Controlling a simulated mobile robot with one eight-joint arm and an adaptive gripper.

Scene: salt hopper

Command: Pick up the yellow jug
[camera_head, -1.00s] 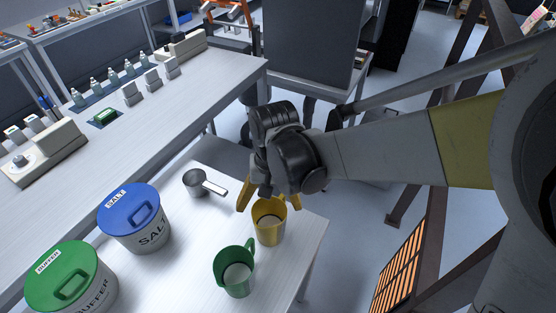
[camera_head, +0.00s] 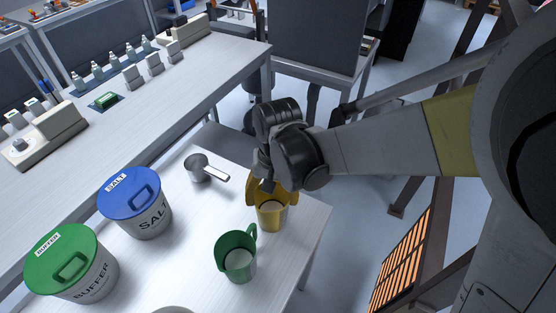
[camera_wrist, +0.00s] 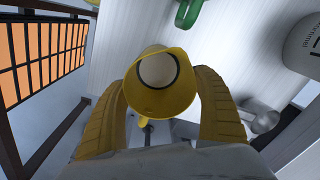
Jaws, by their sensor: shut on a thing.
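The yellow jug (camera_head: 272,215) stands upright near the right edge of the white table (camera_head: 190,257). My gripper (camera_head: 268,190) is at the jug's upper part, its yellow fingers closed against it. In the wrist view the jug (camera_wrist: 162,92) sits between the two curved fingers of my gripper (camera_wrist: 165,110), with its open mouth toward the camera. The jug's far side and handle are partly hidden by the gripper. I cannot tell whether its base is clear of the table.
A green jug (camera_head: 238,262) stands close by at front left. A metal scoop (camera_head: 199,168) lies behind it. The blue-lidded salt tub (camera_head: 150,215) and green-lidded buffer tub (camera_head: 90,280) stand at the left. The table's edge is just right of the yellow jug.

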